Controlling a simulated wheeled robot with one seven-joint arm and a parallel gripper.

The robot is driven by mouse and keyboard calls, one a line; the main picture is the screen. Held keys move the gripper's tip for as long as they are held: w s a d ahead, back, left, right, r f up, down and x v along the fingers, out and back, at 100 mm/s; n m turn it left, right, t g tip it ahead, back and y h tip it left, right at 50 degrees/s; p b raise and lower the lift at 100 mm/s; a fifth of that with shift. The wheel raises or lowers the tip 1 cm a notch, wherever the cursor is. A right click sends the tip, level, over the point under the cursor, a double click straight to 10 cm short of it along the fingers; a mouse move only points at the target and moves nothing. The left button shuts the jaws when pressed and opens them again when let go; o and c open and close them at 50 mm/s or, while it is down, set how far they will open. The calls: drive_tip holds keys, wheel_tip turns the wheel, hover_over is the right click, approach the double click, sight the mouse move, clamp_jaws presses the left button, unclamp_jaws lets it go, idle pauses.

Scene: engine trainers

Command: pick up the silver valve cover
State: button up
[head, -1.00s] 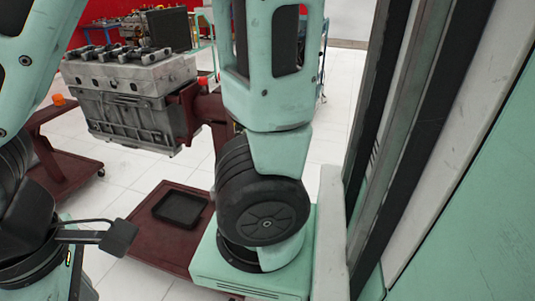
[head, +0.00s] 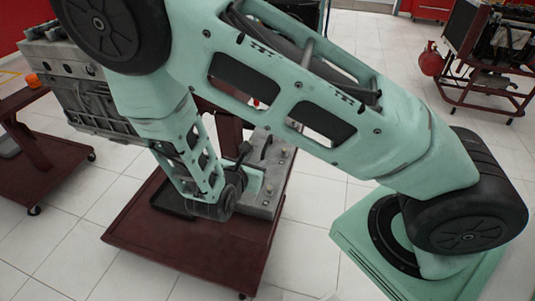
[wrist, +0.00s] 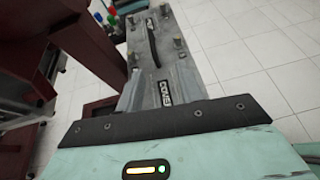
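The silver valve cover (head: 271,167) is a long grey piece with bolt-like posts and a dark slot, low over the dark red cart's far right part. In the wrist view the valve cover (wrist: 160,62) runs away from the camera, with dark raised lettering and several brass-coloured posts on top. Its near end is hidden behind my gripper body. My gripper (head: 240,180) is low at the left side of the cover, close against it. The fingertips are hidden in both views, so I cannot tell whether they grip the cover or only stand over it.
The dark red cart (head: 205,253) bears a black tray (head: 170,197), partly behind my arm. A grey engine block (head: 82,92) hangs on a red stand at the left. Another engine stand (head: 488,75) with a red tank (head: 431,60) is at the back right. White floor is free between.

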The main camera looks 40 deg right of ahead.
drive_tip(key=w+f+n+t, duration=0.1)
drive_tip(key=p, duration=0.2)
approach(266, 144)
drive_tip(key=x, duration=0.5)
drive_tip(key=shift+s+d+r, duration=0.1)
drive_tip(key=shift+p+x, duration=0.9)
drive_tip(key=shift+x, duration=2.1)
clamp_jaws()
